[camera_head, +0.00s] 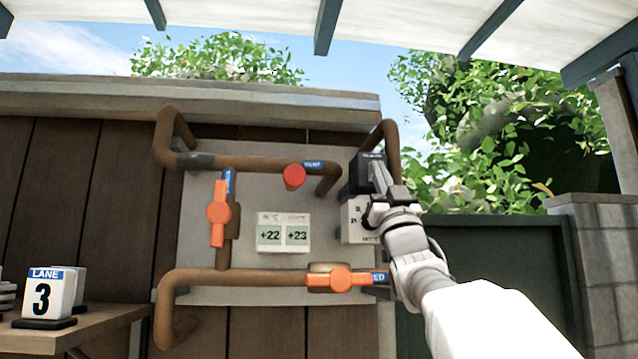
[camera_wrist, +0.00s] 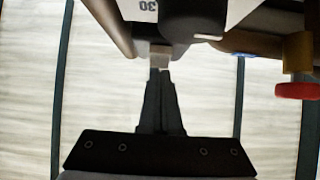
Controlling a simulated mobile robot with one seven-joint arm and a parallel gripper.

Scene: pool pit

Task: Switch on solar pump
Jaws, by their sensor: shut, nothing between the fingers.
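A control unit stands at the right side of the grey panel in the head view, with a black upper part (camera_head: 357,173) bearing a small label and a white lower part (camera_head: 352,222) with printed text. My gripper (camera_head: 377,170) is in front of its right side, fingers pointing up. In the wrist view my gripper (camera_wrist: 160,72) is shut, with its tips close to a small grey-tan piece (camera_wrist: 160,56) beside a rounded black part (camera_wrist: 195,22). Whether they touch is unclear. I cannot tell which part is the pump's switch, or its position.
Brown pipes cross the panel (camera_head: 200,285). Orange valve handles are at left (camera_head: 218,213) and bottom (camera_head: 340,279). A red knob (camera_head: 294,176) sits above a +22/+23 display (camera_head: 283,234); it also shows in the wrist view (camera_wrist: 298,91). A lane 3 block (camera_head: 45,297) stands at left.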

